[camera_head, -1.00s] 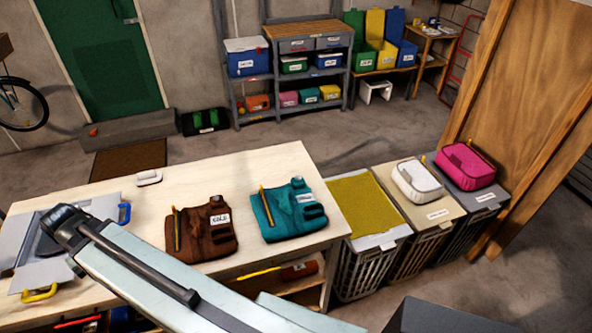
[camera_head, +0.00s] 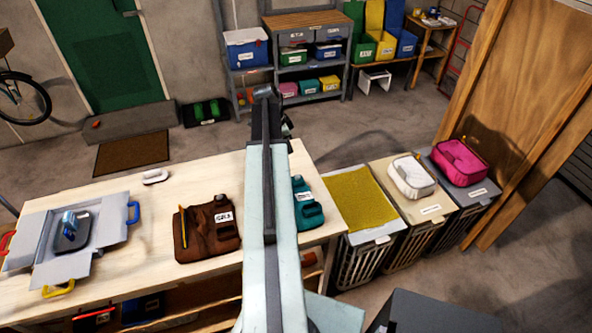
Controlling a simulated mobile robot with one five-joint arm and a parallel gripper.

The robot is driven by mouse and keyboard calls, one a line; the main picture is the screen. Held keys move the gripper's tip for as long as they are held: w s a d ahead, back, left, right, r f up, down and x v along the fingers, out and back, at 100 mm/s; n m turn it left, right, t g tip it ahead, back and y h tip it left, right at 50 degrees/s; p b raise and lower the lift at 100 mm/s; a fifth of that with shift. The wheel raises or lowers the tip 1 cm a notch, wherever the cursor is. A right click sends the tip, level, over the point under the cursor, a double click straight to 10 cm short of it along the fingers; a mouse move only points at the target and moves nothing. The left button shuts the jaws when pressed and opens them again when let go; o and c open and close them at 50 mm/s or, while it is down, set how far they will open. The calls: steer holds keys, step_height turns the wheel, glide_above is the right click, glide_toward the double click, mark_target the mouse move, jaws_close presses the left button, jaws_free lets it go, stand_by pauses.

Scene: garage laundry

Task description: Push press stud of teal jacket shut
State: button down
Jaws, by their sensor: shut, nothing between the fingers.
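The teal jacket (camera_head: 308,212) lies folded on the right part of the pale workbench. My raised arm crosses in front of it and hides its left part. A white label and dark patches show on its visible right part. I cannot make out the press stud. My gripper cannot be seen; only my arm links show, with a small dark part beside the arm's upper end.
A brown jacket (camera_head: 208,232) lies left of my arm on the workbench (camera_head: 160,205). A grey open-flapped box (camera_head: 103,263) stands at the bench's left. Lidded hampers (camera_head: 355,200) stand right of the bench. A white object (camera_head: 155,176) lies near the back edge.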

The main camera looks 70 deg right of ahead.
mark_target(297, 177)
steer(key=b+x, duration=0.9)
steer(key=w+b+x, duration=0.1)
steer(key=b+x, duration=0.3)
steer(key=shift+s+a+f, duration=0.15)
steer(key=shift+a+f, duration=0.2)
steer(key=shift+f, duration=0.15)
steer(key=shift+f+b, duration=0.15)
steer(key=shift+b, duration=0.15)
steer(key=shift+f+b, duration=0.8)
steer(key=shift+b, duration=0.05)
steer(key=shift+a+f+b, duration=0.15)
steer(key=shift+a+b, duration=0.1)
steer(key=shift+b, duration=0.1)
steer(key=shift+r+p, duration=0.6)
steer(key=shift+p, duration=0.1)
steer(key=p+v, duration=1.3)
steer(key=shift+s+d+r, duration=0.15)
steer(key=shift+s+d, duration=0.2)
